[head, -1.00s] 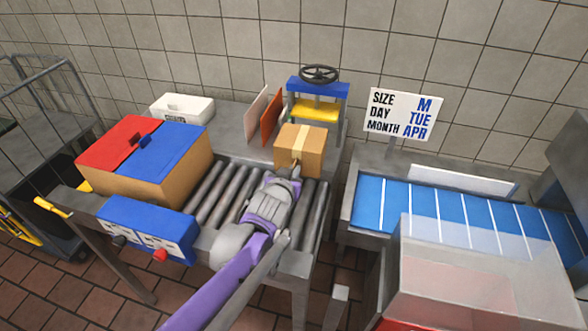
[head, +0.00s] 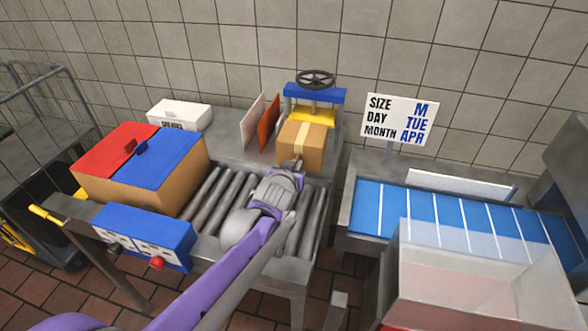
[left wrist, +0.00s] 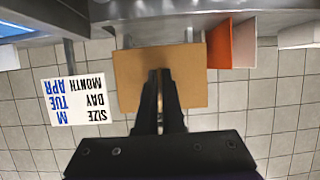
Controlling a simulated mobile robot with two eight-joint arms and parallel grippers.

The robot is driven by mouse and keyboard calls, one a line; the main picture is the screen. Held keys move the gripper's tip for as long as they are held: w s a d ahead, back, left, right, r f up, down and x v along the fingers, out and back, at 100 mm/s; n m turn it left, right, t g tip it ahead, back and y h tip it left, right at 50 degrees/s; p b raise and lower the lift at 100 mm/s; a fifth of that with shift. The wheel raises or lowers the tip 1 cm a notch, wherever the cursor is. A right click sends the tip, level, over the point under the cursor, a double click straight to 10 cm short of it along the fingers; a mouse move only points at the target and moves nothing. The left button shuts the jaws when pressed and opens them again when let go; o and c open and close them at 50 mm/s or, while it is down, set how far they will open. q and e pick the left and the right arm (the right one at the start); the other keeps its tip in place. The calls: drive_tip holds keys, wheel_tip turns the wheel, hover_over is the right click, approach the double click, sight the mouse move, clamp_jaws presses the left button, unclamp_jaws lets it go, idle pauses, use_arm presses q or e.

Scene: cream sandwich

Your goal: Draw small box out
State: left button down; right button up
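The small brown cardboard box (head: 304,157) with a pale tape strip stands at the far end of the rollers, at the front of the blue-and-yellow press (head: 316,94). My left gripper (head: 296,164) is at the box's near face. In the left wrist view its dark fingers (left wrist: 159,76) are close together, in front of the box (left wrist: 190,88), with no box between them. Whether the tips touch the box is hard to tell. My right gripper is in neither view.
A large box with red and blue flaps (head: 180,180) and a blue control box (head: 145,238) are left of the rollers (head: 207,197). Red and cream panels (head: 267,124) stand left of the press. A blue belt (head: 450,218) lies to the right.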

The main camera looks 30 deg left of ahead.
sight(299, 156)
use_arm(q)
drive_tip(key=shift+w+a, duration=0.2)
drive_tip(key=shift+w, duration=0.55)
drive_tip(key=shift+w+a, duration=0.15)
drive_tip(key=shift+w, duration=0.6)
drive_tip(key=shift+w+a, duration=0.2)
drive_tip(key=shift+w, duration=0.55)
drive_tip(key=c, duration=1)
unclamp_jaws()
drive_tip(key=shift+o, duration=0.2)
drive_tip(key=shift+s, duration=0.1)
drive_tip(key=v, duration=1.1)
drive_tip(key=s+d+f+m+g+h+p, duration=0.1)
drive_tip(key=s+d+f+g+p, duration=0.1)
drive_tip(key=s, duration=0.5)
drive_tip(key=s+d+f+m+g+h+p, duration=0.1)
drive_tip(key=s+d+f+g+p, duration=0.1)
drive_tip(key=s, duration=0.5)
drive_tip(key=s+d+f+m+g+h+p, duration=0.1)
drive_tip(key=s+d+f+g+p, duration=0.1)
drive_tip(key=s+d+f, duration=0.3)
drive_tip(key=shift+s+d+g+h+p, duration=0.35)
drive_tip(key=shift+s+d+g, duration=0.45)
drive_tip(key=shift+s+d, duration=0.6)
